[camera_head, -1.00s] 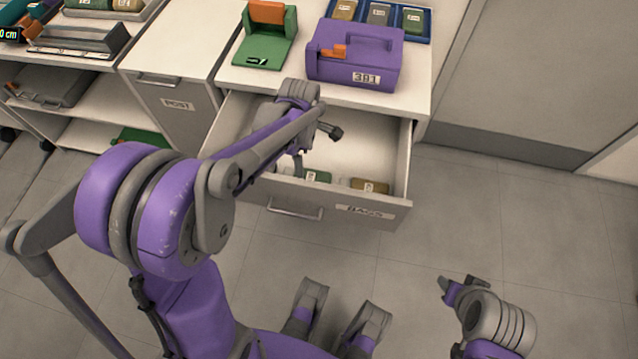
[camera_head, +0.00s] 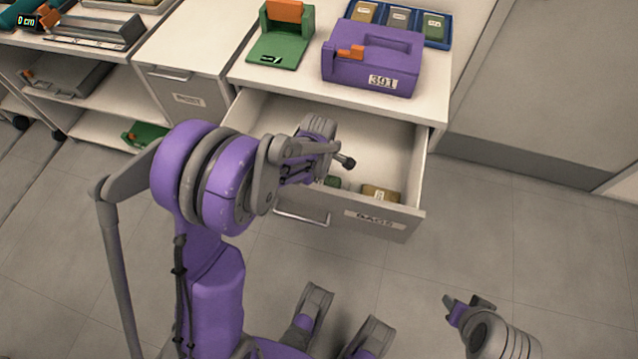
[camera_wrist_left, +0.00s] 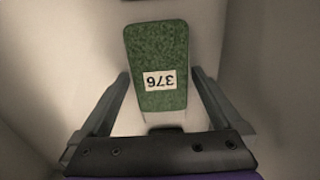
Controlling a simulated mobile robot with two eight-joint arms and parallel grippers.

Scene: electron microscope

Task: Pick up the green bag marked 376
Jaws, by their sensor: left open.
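The green bag marked 376 (camera_wrist_left: 158,50) lies in the open drawer. In the left wrist view its label reads upside down, and its lower end lies between the two fingers of my left gripper (camera_wrist_left: 161,88). The fingers are apart, with a gap on each side of the bag. In the head view only a small part of the green bag (camera_head: 333,182) shows beside my left arm, which reaches down into the drawer; the left fingers are hidden there. My right gripper (camera_head: 466,300) is open and empty above the floor at the lower right.
The drawer front (camera_head: 375,222) is labelled BAGS. A brown bag (camera_head: 380,194) lies to the right in the drawer. On the counter above stand a green holder (camera_head: 283,45), a purple case marked 391 (camera_head: 372,62) and a blue tray (camera_head: 440,40) of bags. Drawer walls enclose the left gripper.

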